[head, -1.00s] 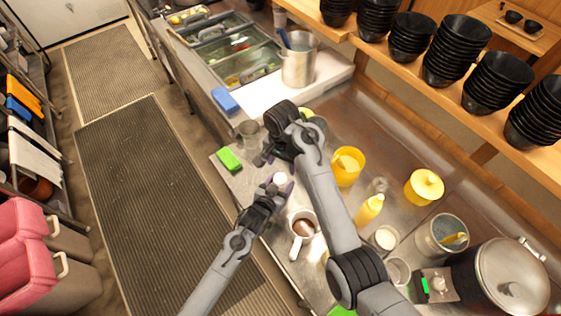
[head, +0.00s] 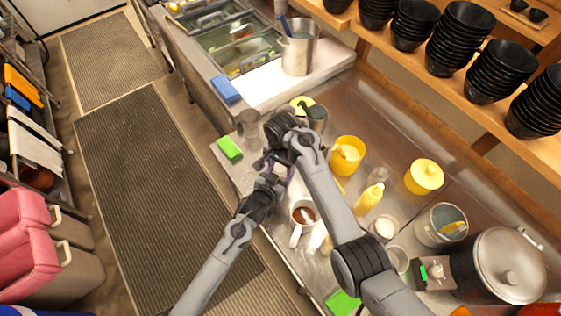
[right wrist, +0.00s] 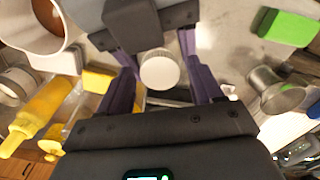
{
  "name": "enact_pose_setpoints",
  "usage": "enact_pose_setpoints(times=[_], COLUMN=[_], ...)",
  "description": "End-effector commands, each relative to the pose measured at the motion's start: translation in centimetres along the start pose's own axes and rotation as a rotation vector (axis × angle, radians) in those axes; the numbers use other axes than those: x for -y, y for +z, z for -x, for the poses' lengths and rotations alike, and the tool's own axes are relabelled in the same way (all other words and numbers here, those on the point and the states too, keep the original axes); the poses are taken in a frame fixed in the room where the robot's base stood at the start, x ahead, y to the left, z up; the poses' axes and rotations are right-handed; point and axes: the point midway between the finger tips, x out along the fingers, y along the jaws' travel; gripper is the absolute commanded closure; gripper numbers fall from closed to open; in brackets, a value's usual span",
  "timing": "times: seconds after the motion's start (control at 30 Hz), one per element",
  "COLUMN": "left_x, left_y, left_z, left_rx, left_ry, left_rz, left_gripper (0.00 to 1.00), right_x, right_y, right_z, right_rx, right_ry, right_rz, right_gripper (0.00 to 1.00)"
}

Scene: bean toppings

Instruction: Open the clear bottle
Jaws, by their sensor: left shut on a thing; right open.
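A round white cap (right wrist: 160,70), seen from above, sits between the purple fingers in the right wrist view. The clear bottle's body under it is hidden. My left gripper (head: 268,178) is shut on the bottle, and its dark body reaches in from the top of the right wrist view. My right gripper (right wrist: 163,88) is open, with one finger on either side of the cap; I cannot tell whether they touch it. In the head view my right gripper (head: 266,160) is just above the left one, and the bottle is hidden between them.
A white mug of brown contents (head: 303,213) stands close to the left gripper. A green sponge (head: 229,148) and a grey cup (head: 248,124) are to the left. A yellow container (head: 347,155) and a yellow squeeze bottle (head: 369,197) are to the right.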

Motion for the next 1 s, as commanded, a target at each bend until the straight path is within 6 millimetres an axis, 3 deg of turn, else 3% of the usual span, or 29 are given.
enact_pose_setpoints(times=[0.13, 0.5, 0.67, 1.0], left_x=[-0.02, -0.01, -0.01, -0.01], left_y=[0.04, 0.04, 0.04, 0.04], left_z=[0.00, 0.00, 0.00, 0.00], left_rx=[0.001, 0.001, 0.001, 0.001], left_ry=[0.000, 0.000, 0.000, 0.000], left_rz=[0.000, 0.000, 0.000, 0.000], left_gripper=[1.00, 1.00, 1.00, 1.00], right_x=[0.00, 0.00, 0.00, -0.01], right_y=[-0.01, 0.00, -0.02, -0.05], right_z=[0.01, 0.03, 0.04, 0.10], right_rx=[0.000, 0.000, 0.000, 0.000], right_ry=[0.000, 0.000, 0.000, 0.001], right_rz=[0.000, 0.000, 0.067, 0.748], right_gripper=[0.34, 0.91, 0.92, 0.92])
